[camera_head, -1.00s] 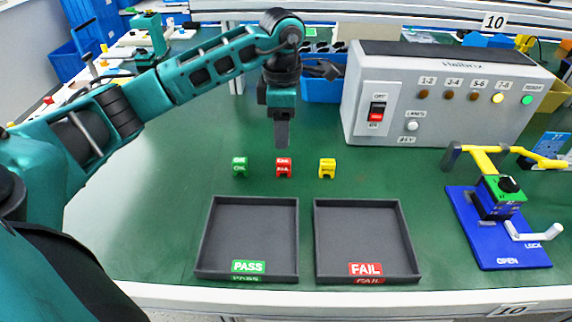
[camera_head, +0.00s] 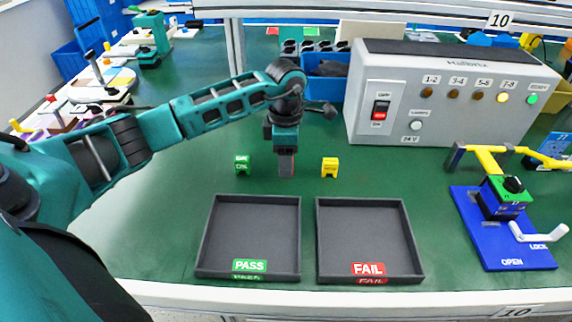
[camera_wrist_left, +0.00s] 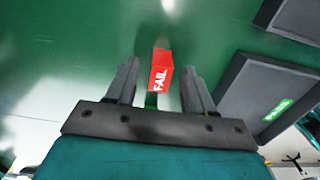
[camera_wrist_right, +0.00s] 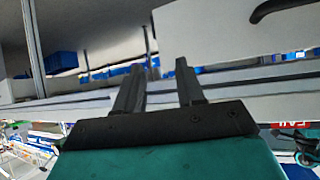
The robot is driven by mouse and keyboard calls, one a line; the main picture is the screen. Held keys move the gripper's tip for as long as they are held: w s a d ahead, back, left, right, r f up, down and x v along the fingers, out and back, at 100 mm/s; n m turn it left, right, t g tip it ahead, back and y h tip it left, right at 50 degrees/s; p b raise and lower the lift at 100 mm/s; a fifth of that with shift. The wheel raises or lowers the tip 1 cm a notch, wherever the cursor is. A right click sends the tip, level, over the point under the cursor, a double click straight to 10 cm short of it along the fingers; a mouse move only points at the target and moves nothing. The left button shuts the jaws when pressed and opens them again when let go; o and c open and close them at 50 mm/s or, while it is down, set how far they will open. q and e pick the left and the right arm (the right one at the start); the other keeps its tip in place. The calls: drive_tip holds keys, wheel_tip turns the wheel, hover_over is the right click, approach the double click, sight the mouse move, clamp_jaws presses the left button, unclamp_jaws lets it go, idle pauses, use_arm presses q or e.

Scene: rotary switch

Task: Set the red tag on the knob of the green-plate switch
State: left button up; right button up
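The red FAIL tag (camera_wrist_left: 161,72) shows in the left wrist view between the two fingers of my left gripper (camera_wrist_left: 159,66), with gaps on both sides. The left gripper is open. In the head view my left gripper (camera_head: 286,165) points down at the tag's place and hides nearly all of it. The green-plate switch (camera_head: 500,205) with its black knob (camera_head: 513,185) stands on a blue base at the right. My right gripper (camera_wrist_right: 157,78) is open and empty, away from the table in its wrist view.
A green tag (camera_head: 242,164) and a yellow tag (camera_head: 330,168) flank the left gripper. The PASS tray (camera_head: 208,240) and FAIL tray (camera_head: 414,240) lie in front. A grey control box (camera_head: 450,125) stands behind. A yellow clamp handle (camera_head: 490,158) reaches up behind the switch.

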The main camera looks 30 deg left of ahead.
use_arm(q)
clamp_jaws()
idle(0.4)
